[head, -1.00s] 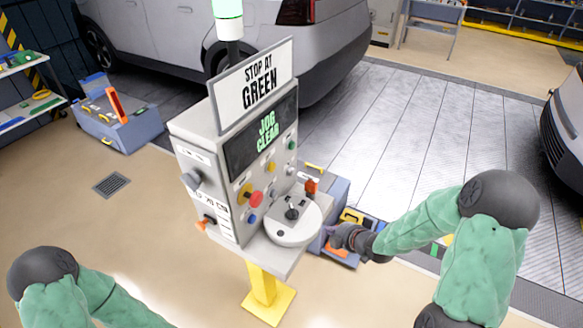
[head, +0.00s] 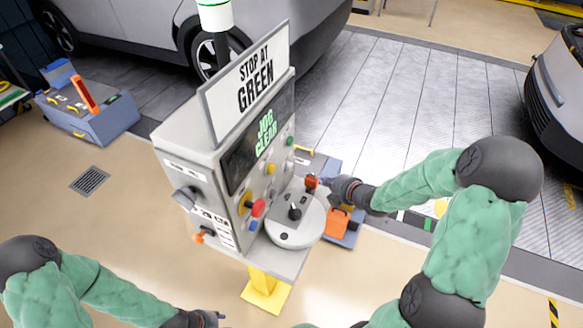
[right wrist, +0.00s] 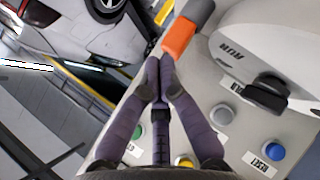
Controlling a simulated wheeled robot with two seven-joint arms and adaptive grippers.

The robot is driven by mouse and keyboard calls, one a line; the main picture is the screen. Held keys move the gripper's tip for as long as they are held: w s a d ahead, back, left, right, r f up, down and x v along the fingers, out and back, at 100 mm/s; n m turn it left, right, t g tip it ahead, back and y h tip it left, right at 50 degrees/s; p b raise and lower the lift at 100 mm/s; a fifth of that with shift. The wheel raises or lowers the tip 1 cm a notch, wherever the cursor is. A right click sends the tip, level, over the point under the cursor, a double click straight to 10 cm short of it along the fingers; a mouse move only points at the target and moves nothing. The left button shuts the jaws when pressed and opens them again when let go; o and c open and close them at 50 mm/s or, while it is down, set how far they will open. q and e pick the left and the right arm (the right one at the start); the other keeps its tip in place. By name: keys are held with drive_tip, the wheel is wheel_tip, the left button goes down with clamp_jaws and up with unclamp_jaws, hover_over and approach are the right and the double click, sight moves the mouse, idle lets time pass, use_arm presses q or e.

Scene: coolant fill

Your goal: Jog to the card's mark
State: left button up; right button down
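A grey console (head: 185,150) carries a card (head: 255,80) reading "STOP AT GREEN". Below it, a dark screen (head: 240,160) shows "JOG CLEAR" in green. A round pale plate (head: 290,235) on its shelf bears a black knob (head: 295,212); a black knob also shows in the right wrist view (right wrist: 268,88). My right gripper (head: 326,183) is at an orange-ended handle (head: 312,182) beside the plate. In the right wrist view, its fingertips (right wrist: 160,68) are together, just short of the orange end (right wrist: 180,38). My left gripper (head: 215,316) is partly cut off at the bottom edge.
Coloured buttons, including red (head: 258,207) and blue (head: 253,225), line the console front. A yellow post (head: 264,290) supports it. A blue-grey crate (head: 353,232) with an orange item stands behind. Vehicles stand at the back and right.

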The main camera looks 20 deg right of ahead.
sight(290, 168)
drive_tip(key=w+a+b, duration=0.3)
drive_tip(key=w+a, duration=0.2)
drive_tip(key=w, duration=0.1)
drive_tip(key=shift+w+a+b, duration=0.3)
drive_tip(key=shift+a+b, duration=0.05)
idle(1.5)
drive_tip(key=shift+w+a+b, duration=0.3)
drive_tip(key=shift+b, duration=0.3)
